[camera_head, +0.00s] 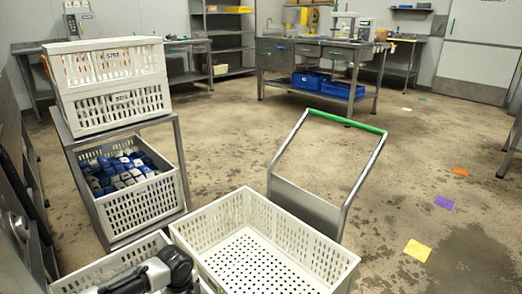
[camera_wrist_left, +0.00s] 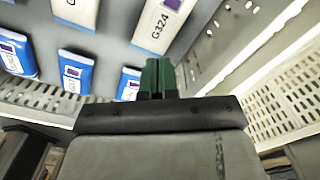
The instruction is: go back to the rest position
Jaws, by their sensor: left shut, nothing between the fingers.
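My left gripper (camera_wrist_left: 158,78) shows in the left wrist view, its two green fingertips close together with nothing held between them. Blue-and-white labelled packs (camera_wrist_left: 74,72) lie beyond the fingertips, and a white label reading G324 (camera_wrist_left: 160,22) is just past them. In the head view a black and white part of my arm shows at the bottom left, over a white crate (camera_head: 95,278); the fingertips are not seen there. My right gripper is in neither view.
An empty white crate (camera_head: 335,262) stands at the bottom centre, before a trolley with a green handle (camera_head: 347,122). At left, a metal rack (camera_head: 183,165) holds stacked white crates (camera_head: 112,104) above a crate of packs (camera_head: 145,208). The floor at right is clear apart from coloured markers (camera_head: 418,250).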

